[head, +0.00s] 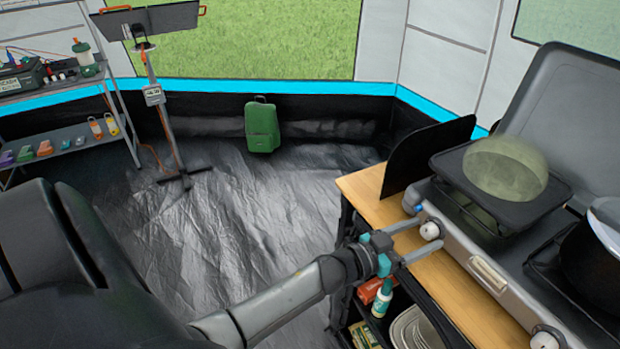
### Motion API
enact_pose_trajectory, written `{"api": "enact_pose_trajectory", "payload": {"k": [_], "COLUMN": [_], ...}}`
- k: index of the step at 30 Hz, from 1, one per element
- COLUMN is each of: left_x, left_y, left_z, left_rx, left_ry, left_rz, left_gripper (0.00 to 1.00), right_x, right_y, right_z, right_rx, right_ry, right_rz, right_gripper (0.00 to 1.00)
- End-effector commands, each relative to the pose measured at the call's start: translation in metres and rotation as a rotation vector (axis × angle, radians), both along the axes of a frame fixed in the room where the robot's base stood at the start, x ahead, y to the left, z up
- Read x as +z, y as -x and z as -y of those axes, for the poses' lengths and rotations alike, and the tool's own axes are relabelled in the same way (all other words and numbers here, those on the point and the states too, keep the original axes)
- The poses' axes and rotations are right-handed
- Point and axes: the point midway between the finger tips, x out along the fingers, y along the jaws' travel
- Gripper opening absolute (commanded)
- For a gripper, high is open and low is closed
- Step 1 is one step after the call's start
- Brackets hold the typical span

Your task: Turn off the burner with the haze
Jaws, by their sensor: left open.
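A two-burner camp stove (457,243) with a raised grey lid stands on the wooden counter. A translucent greenish dome of haze (505,168) hangs over the far burner (455,168). A white round knob (430,230) is on the stove front near that burner. A second white knob (545,339) is at the near end, by the burner under a dark pot (592,262). My left gripper (426,234) is open, its two fingers on either side of the far knob. Whether they touch it I cannot tell. My right gripper is out of view.
A dark upright panel (425,152) stands at the stove's far end. Bottles and boxes sit on shelves under the counter (385,205). A green case (262,127), a stand (160,110) and a shelf rack (60,155) are farther back.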

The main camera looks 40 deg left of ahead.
Motion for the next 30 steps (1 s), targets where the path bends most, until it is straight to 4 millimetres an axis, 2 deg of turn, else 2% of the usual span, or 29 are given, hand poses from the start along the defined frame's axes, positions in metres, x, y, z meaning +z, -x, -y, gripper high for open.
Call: {"api": "enact_pose_trajectory", "payload": {"k": [5, 29, 30], "left_x": [-0.002, -0.001, -0.006], "left_y": [0.004, 0.142, 0.143], "left_z": [-0.001, -0.059, -0.062], "left_rx": [0.000, 0.000, 0.010], "left_ry": [0.122, 0.115, 0.113], "left_rz": [-0.047, -0.046, -0.052], "left_gripper": [0.72, 0.72, 0.72], "right_x": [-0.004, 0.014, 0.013], "right_y": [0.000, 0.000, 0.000], "right_z": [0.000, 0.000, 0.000], "right_rx": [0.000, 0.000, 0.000], "right_ry": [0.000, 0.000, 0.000], "right_rz": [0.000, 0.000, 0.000], "right_gripper": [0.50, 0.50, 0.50]}}
